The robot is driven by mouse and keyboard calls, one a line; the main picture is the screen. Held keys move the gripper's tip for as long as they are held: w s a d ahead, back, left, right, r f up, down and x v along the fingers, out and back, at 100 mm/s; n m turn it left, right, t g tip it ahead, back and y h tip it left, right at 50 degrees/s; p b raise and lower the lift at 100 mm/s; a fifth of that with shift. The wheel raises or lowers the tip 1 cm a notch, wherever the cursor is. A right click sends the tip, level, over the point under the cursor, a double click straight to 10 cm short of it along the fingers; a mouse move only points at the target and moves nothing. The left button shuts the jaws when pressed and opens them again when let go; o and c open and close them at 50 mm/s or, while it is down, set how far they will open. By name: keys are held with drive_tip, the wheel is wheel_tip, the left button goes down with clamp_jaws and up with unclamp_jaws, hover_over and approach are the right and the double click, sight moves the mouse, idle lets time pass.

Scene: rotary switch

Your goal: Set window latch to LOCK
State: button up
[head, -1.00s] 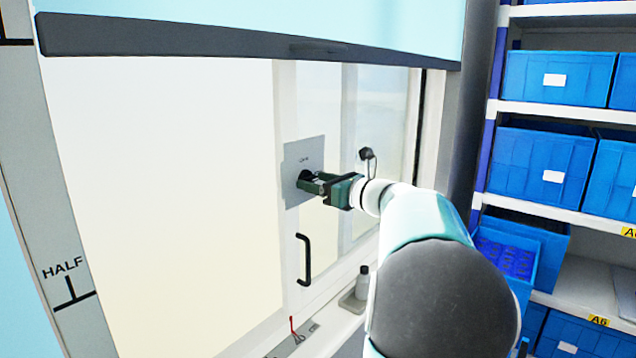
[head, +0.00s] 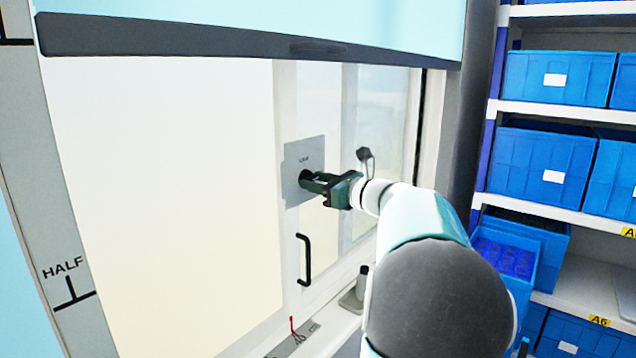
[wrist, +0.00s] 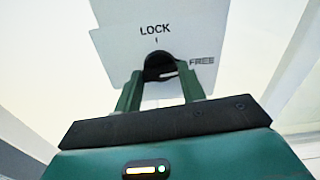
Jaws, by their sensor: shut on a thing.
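The window latch is a dark knob (wrist: 158,66) on a light grey plate (head: 291,158) fixed to the window frame. A small white mark shows on the knob's lower right side; I cannot tell for sure which word the knob points to. My gripper (head: 308,181) has its green fingers shut on the knob, one on each side in the wrist view (wrist: 160,88). In the head view the fingers partly hide the knob.
A black pull handle (head: 304,260) sits below the plate. A grey bottle-like item (head: 360,285) and a small red-tipped item (head: 293,328) are on the sill. A dark-edged blind (head: 250,45) hangs above. Shelves with blue bins (head: 545,165) stand on the right.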

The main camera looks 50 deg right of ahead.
drive_tip(key=n, duration=0.8)
drive_tip(key=shift+n, duration=0.4)
drive_tip(key=n, duration=0.4)
drive_tip(key=shift+n, duration=1.9)
drive_tip(key=o, duration=1)
drive_tip(key=shift+s, duration=0.15)
drive_tip(key=s, duration=0.9)
drive_tip(key=s+d, duration=0.1)
drive_tip(key=s, duration=0.3)
drive_tip(key=shift+s+d, duration=0.1)
drive_tip(key=shift+s, duration=0.15)
